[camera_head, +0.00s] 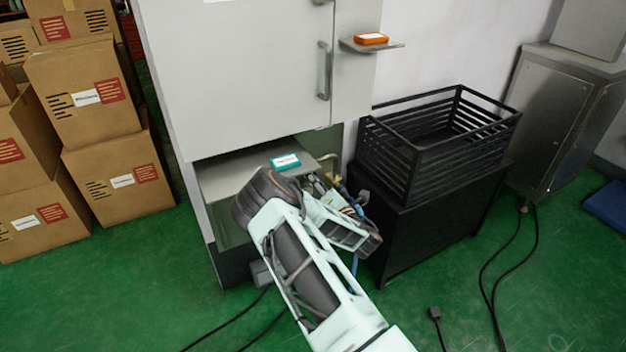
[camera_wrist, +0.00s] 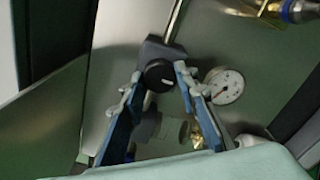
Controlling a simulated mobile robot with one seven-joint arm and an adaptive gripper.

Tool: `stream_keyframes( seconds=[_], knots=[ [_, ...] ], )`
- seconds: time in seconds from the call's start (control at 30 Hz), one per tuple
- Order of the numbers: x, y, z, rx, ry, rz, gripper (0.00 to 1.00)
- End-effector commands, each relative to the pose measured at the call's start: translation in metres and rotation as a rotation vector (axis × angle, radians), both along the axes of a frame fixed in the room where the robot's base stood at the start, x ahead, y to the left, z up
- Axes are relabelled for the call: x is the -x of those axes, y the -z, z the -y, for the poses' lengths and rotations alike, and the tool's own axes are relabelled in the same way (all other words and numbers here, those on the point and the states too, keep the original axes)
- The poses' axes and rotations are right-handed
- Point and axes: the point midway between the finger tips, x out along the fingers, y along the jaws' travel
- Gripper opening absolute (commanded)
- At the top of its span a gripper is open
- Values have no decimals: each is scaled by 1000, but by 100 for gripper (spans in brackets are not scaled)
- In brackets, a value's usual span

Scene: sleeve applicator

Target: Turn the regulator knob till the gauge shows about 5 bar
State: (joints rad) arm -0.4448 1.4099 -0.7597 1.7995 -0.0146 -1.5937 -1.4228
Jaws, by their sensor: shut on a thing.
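The black regulator knob (camera_wrist: 159,75) shows in the middle of the wrist view, with a short pale mark on its face. It sits on a dark block at the end of a metal rod. My gripper (camera_wrist: 158,79) has one blue-and-grey finger on each side of the knob and is shut on it. The round white gauge (camera_wrist: 226,86) is just right of the right finger. Its dark needle and scale are too small to read. In the head view my arm covers the knob and the gauge.
Brass fittings (camera_wrist: 290,10) with a blue ring are at the wrist view's top right. In the head view, a black slatted crate (camera_head: 408,170) on a dark stand is close right of my arm. A teal-labelled box (camera_head: 286,160) lies on the metal shelf (camera_head: 226,180). Cartons (camera_head: 85,85) are left.

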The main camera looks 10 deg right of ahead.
Motion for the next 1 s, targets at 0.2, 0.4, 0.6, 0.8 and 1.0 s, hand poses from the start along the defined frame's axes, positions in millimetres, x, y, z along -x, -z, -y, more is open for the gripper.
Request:
stream_keyframes(
  seconds=[0.2, 0.4, 0.6, 0.8, 1.0],
  knots=[
    [0, -1, 1, -191, 2, -59, 4],
    [0, -1, 1, -373, 2, -119, 4],
    [0, -1, 1, -554, 1, -176, 4],
    [0, 0, 1, -734, 2, -236, 4],
    [0, 0, 1, -914, 1, -295, 4]
  ],
)
